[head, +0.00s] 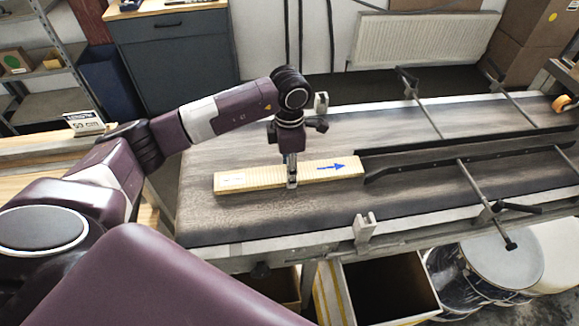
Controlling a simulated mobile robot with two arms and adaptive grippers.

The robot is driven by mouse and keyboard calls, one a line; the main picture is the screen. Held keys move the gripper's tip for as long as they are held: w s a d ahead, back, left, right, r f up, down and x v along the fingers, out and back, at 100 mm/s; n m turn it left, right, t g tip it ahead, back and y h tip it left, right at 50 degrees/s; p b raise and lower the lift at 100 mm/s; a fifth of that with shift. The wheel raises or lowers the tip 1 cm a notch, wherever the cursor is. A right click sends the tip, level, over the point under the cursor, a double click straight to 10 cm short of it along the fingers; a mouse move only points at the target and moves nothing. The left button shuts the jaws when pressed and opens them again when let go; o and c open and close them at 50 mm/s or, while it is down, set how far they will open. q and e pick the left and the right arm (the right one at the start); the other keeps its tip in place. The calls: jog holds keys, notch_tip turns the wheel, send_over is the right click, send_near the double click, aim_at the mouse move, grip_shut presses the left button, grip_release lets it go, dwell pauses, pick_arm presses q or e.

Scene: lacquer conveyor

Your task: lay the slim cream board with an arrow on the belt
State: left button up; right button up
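The slim cream board (328,173) has a blue arrow near its right end, pointing right, and a pale label near its left end. It lies lengthwise on, or very close above, the dark belt (270,215); I cannot tell if it touches fully. My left gripper (292,183) reaches down from above at the board's middle, its fingers straddling the board's narrow width. The fingers appear closed against the board, with the far finger hidden. My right gripper is not in the view.
Dark guide rails (440,165) on metal rods narrow the belt to the right. A metal bracket (365,232) stands on the near belt edge. An open box (390,288) and drums (500,270) are below in front. A sign (85,123) stands on the wooden table at left.

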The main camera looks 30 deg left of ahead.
pick_arm(q)
jog(key=shift+f, duration=0.1)
jog(key=o, duration=1.4)
jog(key=shift+o, duration=0.2)
jog(key=shift+r, duration=0.25)
jog(key=shift+r+b, duration=0.3)
notch_tip(320, 180, up, 11)
jog(key=b, duration=0.3)
